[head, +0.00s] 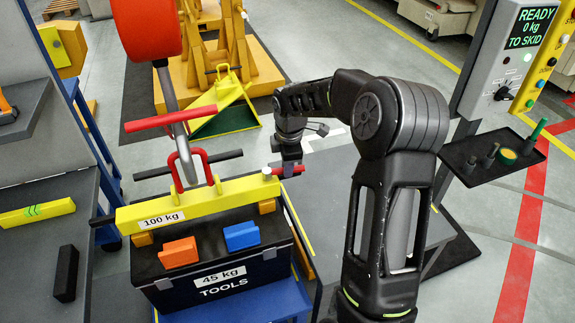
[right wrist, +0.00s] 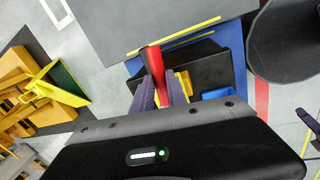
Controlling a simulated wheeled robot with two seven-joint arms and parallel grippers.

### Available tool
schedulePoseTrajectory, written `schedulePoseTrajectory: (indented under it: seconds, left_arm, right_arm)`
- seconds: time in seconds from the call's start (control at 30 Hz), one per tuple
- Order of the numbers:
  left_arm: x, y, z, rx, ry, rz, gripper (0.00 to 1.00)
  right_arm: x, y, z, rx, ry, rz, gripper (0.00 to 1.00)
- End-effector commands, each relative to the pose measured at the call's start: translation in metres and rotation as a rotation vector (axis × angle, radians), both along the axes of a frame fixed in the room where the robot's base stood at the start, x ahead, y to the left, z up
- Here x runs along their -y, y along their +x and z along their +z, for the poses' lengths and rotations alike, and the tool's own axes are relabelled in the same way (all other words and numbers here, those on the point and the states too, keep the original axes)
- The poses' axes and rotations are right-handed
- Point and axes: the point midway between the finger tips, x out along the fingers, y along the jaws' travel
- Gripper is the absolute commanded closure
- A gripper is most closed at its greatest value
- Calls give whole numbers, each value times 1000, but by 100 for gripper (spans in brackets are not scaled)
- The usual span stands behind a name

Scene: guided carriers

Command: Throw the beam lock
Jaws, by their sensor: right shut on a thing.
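The yellow lifting beam (head: 210,200), marked 100 kg, lies across the top of the black TOOLS box (head: 215,262), marked 45 kg. A red lock lever (head: 298,169) sticks out at the beam's right end, beside a pale round knob (head: 267,173). My right gripper (head: 291,172) is shut on this lever. In the right wrist view the red lever (right wrist: 154,62) passes between the fingers of my right gripper (right wrist: 158,92). A red shackle (head: 186,160) and a grey hook (head: 181,133) are at the beam's middle. My left gripper is not in view.
An orange-red hoist body (head: 146,28) hangs above, with a red bar (head: 168,118) and a black bar (head: 218,158) near the hook. A blue cart (head: 250,310) carries the box. A control panel (head: 515,62) at right reads READY, 0 kg, TO SKID. A dark tray (head: 465,160) stands below it.

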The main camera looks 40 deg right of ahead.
Motion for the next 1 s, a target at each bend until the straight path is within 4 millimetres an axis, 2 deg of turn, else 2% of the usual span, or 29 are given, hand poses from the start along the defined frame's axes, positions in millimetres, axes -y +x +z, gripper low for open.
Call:
schedulePoseTrajectory:
  seconds: [0.13,0.17,0.4,0.77,1.0]
  left_arm:
    - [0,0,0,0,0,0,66]
    - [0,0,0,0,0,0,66]
    - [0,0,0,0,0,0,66]
    - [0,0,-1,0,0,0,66]
    - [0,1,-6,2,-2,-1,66]
  right_arm:
    - [0,1,0,4,-2,4,100]
    - [0,1,0,4,-2,4,80]
    - [0,1,0,2,-1,2,60]
    - [-1,0,5,2,-1,1,60]
    - [-3,-5,38,6,-2,2,60]
